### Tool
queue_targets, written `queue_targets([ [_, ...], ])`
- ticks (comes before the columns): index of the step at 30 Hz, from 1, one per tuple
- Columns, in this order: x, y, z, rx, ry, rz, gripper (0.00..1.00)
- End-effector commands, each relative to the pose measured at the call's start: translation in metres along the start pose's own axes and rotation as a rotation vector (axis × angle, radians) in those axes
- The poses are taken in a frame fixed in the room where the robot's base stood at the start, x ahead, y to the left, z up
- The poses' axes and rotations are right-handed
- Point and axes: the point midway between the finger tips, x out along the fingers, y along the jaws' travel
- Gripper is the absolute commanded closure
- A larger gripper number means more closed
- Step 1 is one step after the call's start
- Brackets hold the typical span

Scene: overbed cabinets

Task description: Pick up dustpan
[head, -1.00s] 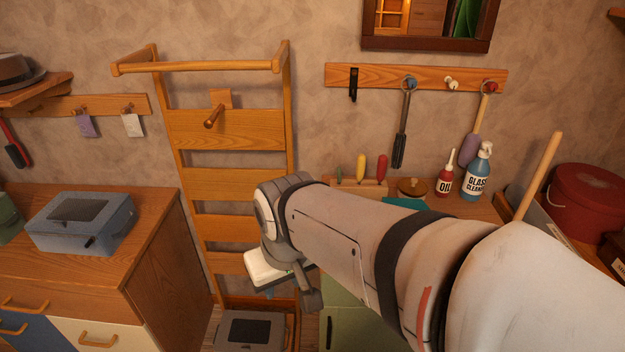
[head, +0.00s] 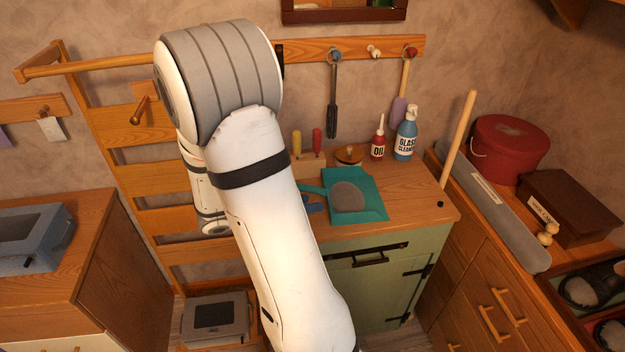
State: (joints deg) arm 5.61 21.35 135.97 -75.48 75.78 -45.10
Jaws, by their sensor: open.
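A teal dustpan (head: 371,206) with a grey patch in its middle lies on the wooden top of the green cabinet (head: 395,222). Its short teal handle points left, toward my arm, and its end is partly hidden by the arm. A small blue thing lies below the handle, partly covered. My white arm rises in front of the cabinet and bends at a grey joint, with a wrist link hanging down to the left of the dustpan. My gripper's fingers do not show in this view.
A red oil bottle (head: 378,138), a blue glass cleaner bottle (head: 405,134) and a small lidded pot (head: 348,156) stand behind the dustpan. A wooden stick (head: 459,140) leans at the right. A wooden ladder rack (head: 150,190) stands left, behind my arm.

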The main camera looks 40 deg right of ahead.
Motion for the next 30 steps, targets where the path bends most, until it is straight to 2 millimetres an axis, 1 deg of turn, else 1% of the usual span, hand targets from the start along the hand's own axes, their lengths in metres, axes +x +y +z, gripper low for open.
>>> queue_targets([
  [1, 0.006, 0.015, 0.002, -0.127, -0.079, 0.012, 0.53],
  [3, 0.013, 0.038, 0.004, -0.301, -0.199, 0.04, 0.53],
  [6, 0.018, 0.071, 0.0, -0.528, -0.357, 0.08, 0.53],
  [9, 0.019, 0.099, -0.009, -0.702, -0.484, 0.116, 0.53],
  [12, 0.019, 0.117, -0.019, -0.813, -0.57, 0.141, 0.53],
  [15, 0.018, 0.128, -0.025, -0.876, -0.622, 0.159, 0.53],
  [18, 0.019, 0.134, -0.027, -0.905, -0.647, 0.166, 0.53],
  [26, 0.041, 0.145, -0.015, -0.912, -0.65, 0.167, 0.53],
  [30, 0.056, 0.154, -0.006, -0.91, -0.649, 0.166, 0.53],
])
